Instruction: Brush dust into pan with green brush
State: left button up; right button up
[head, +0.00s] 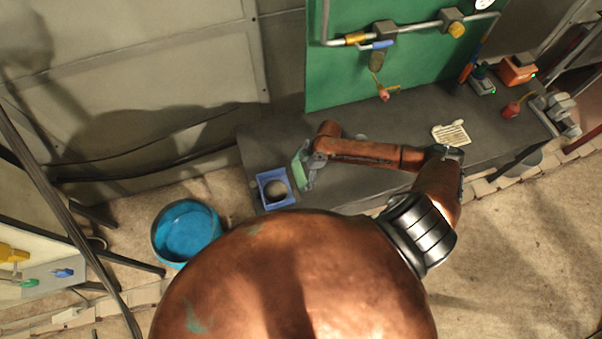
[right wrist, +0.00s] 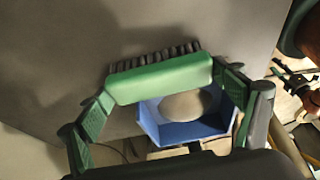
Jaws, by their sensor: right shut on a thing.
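The green brush (right wrist: 160,78) is a green block with a row of dark bristles. My right gripper (right wrist: 157,88) is shut on it, one finger at each end. In the head view the brush (head: 299,166) shows as a green sliver beside my right gripper (head: 309,167), close to the right of the pan. The blue pan (head: 263,180) lies on the dark bench near its left end. In the right wrist view the pan (right wrist: 153,122) is partly hidden behind the brush. A grey-beige rounded patch, which looks like dust (right wrist: 187,105), shows inside it. My left gripper is not in view.
The dark bench (head: 410,110) runs to the right, with a cream slotted piece (head: 451,133) and several small devices at its far end. A green panel with pipes (head: 340,85) stands behind it. A blue tub (head: 186,232) stands on the floor at left.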

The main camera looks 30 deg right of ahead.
notch_tip(320, 180, up, 3)
jog(key=p, duration=0.2)
jog(key=shift+a+r+p, duration=0.1)
jog(key=shift+p, duration=0.2)
notch_tip(320, 180, up, 5)
jog(key=p, duration=0.4)
jog(key=shift+p, duration=0.35)
